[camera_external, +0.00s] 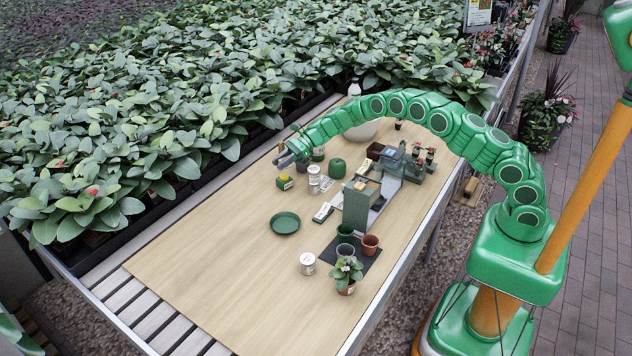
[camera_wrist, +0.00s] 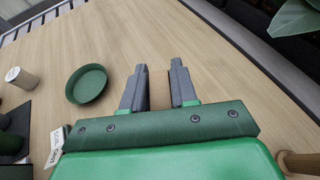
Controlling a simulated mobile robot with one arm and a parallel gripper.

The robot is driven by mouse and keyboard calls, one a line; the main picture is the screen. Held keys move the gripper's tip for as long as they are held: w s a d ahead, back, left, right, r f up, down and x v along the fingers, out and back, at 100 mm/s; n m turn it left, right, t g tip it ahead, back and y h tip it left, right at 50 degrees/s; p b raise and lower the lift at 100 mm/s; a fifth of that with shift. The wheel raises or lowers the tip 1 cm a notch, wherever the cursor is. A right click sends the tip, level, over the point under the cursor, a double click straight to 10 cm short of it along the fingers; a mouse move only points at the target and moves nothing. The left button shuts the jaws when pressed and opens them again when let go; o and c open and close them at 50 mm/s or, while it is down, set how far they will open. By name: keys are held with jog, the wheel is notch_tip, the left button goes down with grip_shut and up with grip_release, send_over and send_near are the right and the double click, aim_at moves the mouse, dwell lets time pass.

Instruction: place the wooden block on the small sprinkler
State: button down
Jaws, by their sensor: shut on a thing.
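In the wrist view, a tan wooden block (camera_wrist: 159,88) sits between the two grey fingers of my gripper (camera_wrist: 159,80), which is shut on it. The tabletop shows beyond the fingertips. In the external view, my gripper (camera_external: 283,158) is at the table's far left edge, beside the leafy plants, and the block cannot be made out there. I cannot tell for sure which thing is the small sprinkler. A round green object (camera_external: 337,168) stands right of my gripper, and a white rounded vessel (camera_external: 361,130) stands farther back, partly behind my arm.
A green dish (camera_external: 285,223) lies mid-table and also shows in the wrist view (camera_wrist: 87,84). A white tin (camera_external: 307,264), a potted plant (camera_external: 346,275) and a grey-green machine (camera_external: 358,205) stand to the right. A small yellow-green box (camera_external: 284,182) is near my gripper. The front left tabletop is clear.

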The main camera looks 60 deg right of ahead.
aim_at(281, 177)
jog(key=shift+w+a+f, duration=0.1)
jog(key=shift+w+f, duration=0.35)
jog(key=shift+f, duration=1.6)
jog(key=shift+f, duration=0.1)
jog(key=c, duration=0.9)
grip_release()
